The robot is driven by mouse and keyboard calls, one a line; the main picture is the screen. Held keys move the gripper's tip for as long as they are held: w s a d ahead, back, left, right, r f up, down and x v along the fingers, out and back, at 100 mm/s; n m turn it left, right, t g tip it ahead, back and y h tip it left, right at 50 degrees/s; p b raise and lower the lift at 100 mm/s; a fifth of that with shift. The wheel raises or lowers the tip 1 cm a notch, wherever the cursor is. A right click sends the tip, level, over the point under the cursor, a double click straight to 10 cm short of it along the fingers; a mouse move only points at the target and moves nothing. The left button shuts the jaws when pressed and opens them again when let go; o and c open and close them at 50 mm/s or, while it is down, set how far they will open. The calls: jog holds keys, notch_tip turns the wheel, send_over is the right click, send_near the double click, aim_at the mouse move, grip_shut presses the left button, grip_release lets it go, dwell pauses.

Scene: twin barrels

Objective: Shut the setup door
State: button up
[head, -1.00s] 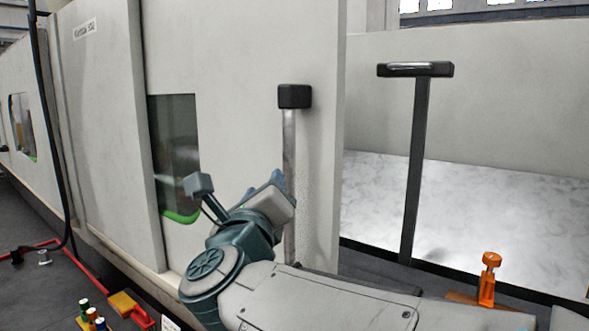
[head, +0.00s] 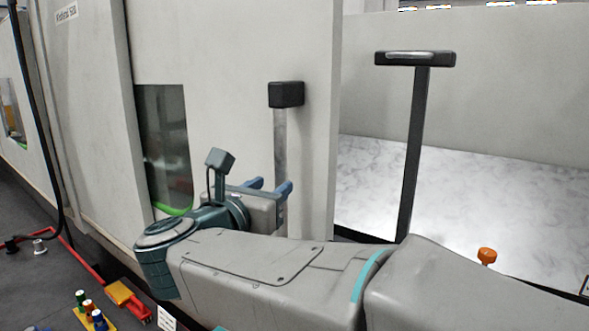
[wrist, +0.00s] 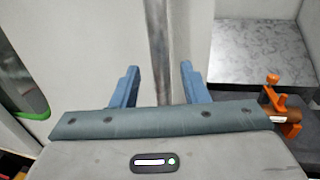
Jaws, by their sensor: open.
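The setup door (head: 232,60) is a pale grey panel with a dark window (head: 164,150) on its left. Its right edge borders an opening onto a bright marbled surface. A vertical metal handle bar (head: 280,140) with a black top bracket (head: 286,94) runs down near that edge. My gripper (head: 272,186) is open at the lower part of the bar. In the wrist view, the blue fingers (wrist: 160,85) stand apart with the handle bar (wrist: 157,50) between them in the picture, nearer the left finger. I cannot tell whether they touch it. The bar's lower end is hidden.
A black post with a T-shaped top (head: 415,150) stands right of the door. An orange fixture (wrist: 280,100) is right of my gripper in the wrist view. Red and yellow parts (head: 125,297) and small coloured cylinders (head: 90,310) lie at lower left.

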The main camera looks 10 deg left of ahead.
aim_at(278, 182)
jog(key=w, duration=0.2)
jog(key=w+d+p, duration=0.1)
jog(key=w, duration=0.1)
jog(key=shift+w, duration=0.4)
grip_shut()
